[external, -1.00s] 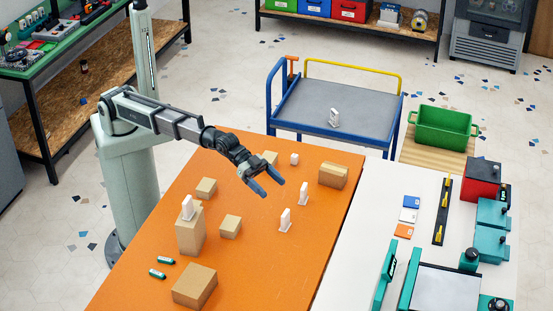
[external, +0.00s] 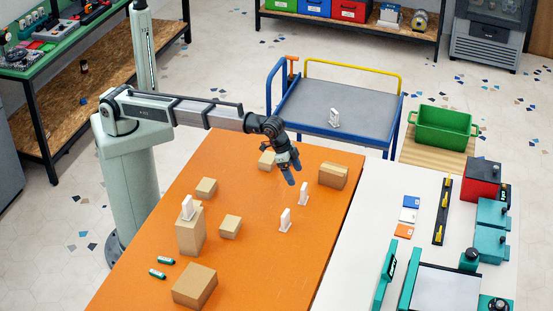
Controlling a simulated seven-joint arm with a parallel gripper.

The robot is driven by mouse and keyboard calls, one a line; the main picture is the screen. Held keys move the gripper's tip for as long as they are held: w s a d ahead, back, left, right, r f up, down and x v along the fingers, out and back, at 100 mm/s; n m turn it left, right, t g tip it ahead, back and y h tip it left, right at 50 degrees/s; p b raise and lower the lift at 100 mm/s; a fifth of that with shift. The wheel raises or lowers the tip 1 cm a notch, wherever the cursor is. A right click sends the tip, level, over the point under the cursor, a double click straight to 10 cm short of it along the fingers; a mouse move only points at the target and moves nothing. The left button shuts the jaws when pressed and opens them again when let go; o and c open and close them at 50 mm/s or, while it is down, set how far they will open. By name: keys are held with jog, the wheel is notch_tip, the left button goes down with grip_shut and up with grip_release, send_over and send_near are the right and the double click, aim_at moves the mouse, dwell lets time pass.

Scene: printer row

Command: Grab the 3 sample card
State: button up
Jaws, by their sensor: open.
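Small white upright pieces that may be the sample cards stand in several places; I cannot read a 3 on any. One white piece (external: 285,220) and another white piece (external: 303,194) stand on the orange table (external: 262,262). A third white piece (external: 187,207) stands on a tall cardboard box (external: 190,235), and another (external: 335,117) is on the blue cart. My gripper (external: 293,173) is open, pointing down over the far part of the orange table, behind the two table pieces in the picture. It covers the spot where a smaller white piece showed earlier.
Several cardboard boxes, including one (external: 334,175) right of my gripper, and green markers (external: 160,268) lie on the orange table. Blue, white and orange flat cards (external: 408,215) lie on the white table. Behind are the cart (external: 362,96) and a green crate (external: 443,128).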

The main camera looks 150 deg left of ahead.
aim_at(304, 192)
jog(key=x, duration=0.5)
jog(key=shift+a+x, duration=0.15)
jog(key=shift+x, duration=1.2)
jog(key=shift+a+x, duration=0.15)
jog(key=shift+x, duration=1.15)
jog(key=shift+r, duration=0.1)
jog(key=c, duration=1)
